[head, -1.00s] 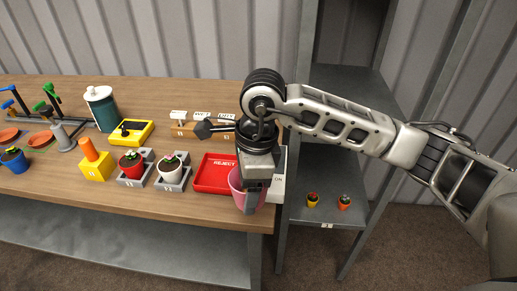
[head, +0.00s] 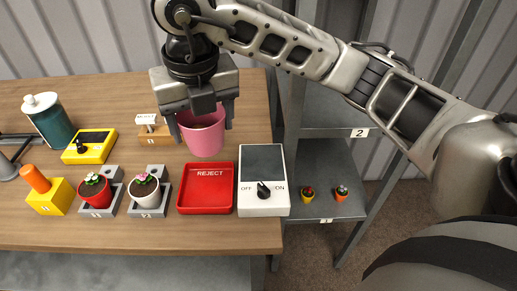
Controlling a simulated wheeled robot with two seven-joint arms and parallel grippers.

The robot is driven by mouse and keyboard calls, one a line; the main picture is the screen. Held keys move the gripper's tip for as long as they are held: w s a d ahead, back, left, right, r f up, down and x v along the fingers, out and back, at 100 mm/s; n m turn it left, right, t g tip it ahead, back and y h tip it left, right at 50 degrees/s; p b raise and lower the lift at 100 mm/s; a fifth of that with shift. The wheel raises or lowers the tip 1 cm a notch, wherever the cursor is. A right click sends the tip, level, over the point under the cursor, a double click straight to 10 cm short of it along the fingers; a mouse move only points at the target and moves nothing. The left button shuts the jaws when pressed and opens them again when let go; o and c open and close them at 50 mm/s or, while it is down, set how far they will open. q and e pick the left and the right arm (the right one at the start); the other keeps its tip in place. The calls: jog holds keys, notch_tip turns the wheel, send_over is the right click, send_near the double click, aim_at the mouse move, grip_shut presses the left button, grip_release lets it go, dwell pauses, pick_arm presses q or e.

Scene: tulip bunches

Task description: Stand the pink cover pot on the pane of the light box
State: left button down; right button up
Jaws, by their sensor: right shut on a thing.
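The pink cover pot (head: 205,137) is upright in my right gripper (head: 203,115), which is shut on it. The pot appears above the table, behind the red tray. The light box (head: 263,206) is white, with a dark grey pane (head: 263,161) at its back and a black knob between OFF and ON at its front. It stands at the table's right end, to the right of the pot. The pane is bare. My left gripper is not in view.
A red REJECT tray (head: 206,209) is left of the light box. Two potted plants, red (head: 96,191) and white (head: 145,188), stand in grey holders further left. A yellow device (head: 89,147) and a green canister (head: 50,121) are behind. A shelf (head: 330,175) with small pots is at right.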

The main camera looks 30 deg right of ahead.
jog(key=d+f, duration=0.2)
jog(key=d, duration=0.1)
jog(key=d+f+b, duration=0.1)
jog(key=d+f, duration=0.2)
jog(key=d+f+b, duration=0.1)
jog(key=d+f, duration=0.1)
jog(key=d, duration=0.2)
jog(key=shift+w+f, duration=0.15)
jog(key=shift+d+f, duration=0.35)
jog(key=shift+d, duration=0.2)
jog(key=f, duration=0.3)
jog(key=shift+d+f, duration=0.4)
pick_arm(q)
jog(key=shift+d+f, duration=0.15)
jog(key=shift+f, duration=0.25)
pick_arm(e)
jog(key=shift+w+f, duration=0.1)
jog(key=shift+f, duration=0.05)
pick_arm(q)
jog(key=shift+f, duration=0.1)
